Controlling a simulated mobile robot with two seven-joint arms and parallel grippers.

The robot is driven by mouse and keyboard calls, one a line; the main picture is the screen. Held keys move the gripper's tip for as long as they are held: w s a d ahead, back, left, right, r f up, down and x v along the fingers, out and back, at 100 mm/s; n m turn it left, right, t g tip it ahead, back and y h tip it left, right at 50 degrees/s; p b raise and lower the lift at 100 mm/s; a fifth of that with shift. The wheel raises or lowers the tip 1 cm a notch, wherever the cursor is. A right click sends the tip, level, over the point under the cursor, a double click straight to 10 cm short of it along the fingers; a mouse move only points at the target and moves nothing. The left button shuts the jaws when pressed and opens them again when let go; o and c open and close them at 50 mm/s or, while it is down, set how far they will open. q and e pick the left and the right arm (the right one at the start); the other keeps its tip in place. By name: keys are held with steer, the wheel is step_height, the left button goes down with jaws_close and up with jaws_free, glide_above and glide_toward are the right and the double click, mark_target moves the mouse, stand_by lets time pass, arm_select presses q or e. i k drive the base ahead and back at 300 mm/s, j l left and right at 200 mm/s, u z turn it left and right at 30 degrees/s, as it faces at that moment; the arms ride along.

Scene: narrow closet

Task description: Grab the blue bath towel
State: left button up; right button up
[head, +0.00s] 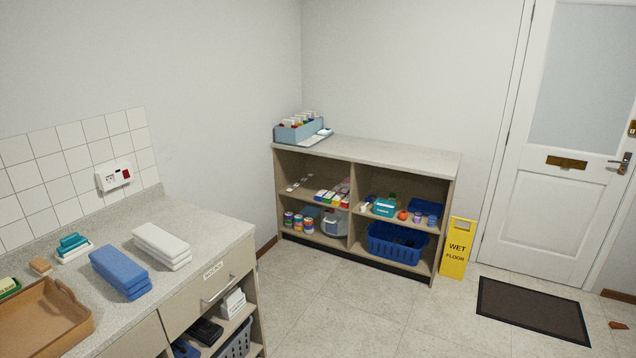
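The blue bath towel (119,270) lies folded on the speckled grey counter (205,225) at the left of the head view. It sits to the left of a folded white towel stack (161,245), with a narrow gap between them. Nothing covers it. Neither of my grippers shows in the head view.
A brown tray (48,318) lies at the counter's front left. Teal soap bars on a white dish (74,249) and a brush (40,266) sit behind the towel. A low shelf (365,153) and yellow wet-floor sign (457,248) stand farther off. The tiled floor (330,315) between is clear.

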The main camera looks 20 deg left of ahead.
mark_target(132, 281)
steer(key=i+u, duration=0.45)
steer(key=i+l+u, duration=0.1)
steer(key=i+u, duration=0.15)
steer(key=u, duration=0.15)
steer(key=i+l+u, duration=0.25)
steer(key=u, duration=0.2)
steer(key=i+l+u, duration=0.15)
steer(key=u, duration=0.35)
steer(key=i+l+u, duration=0.25)
steer(key=u, duration=0.25)
steer(key=i+l+u, duration=0.25)
steer(key=u, duration=0.25)
steer(key=i+l+u, duration=0.1)
steer(key=l+u, duration=0.7)
steer(key=u, duration=0.2)
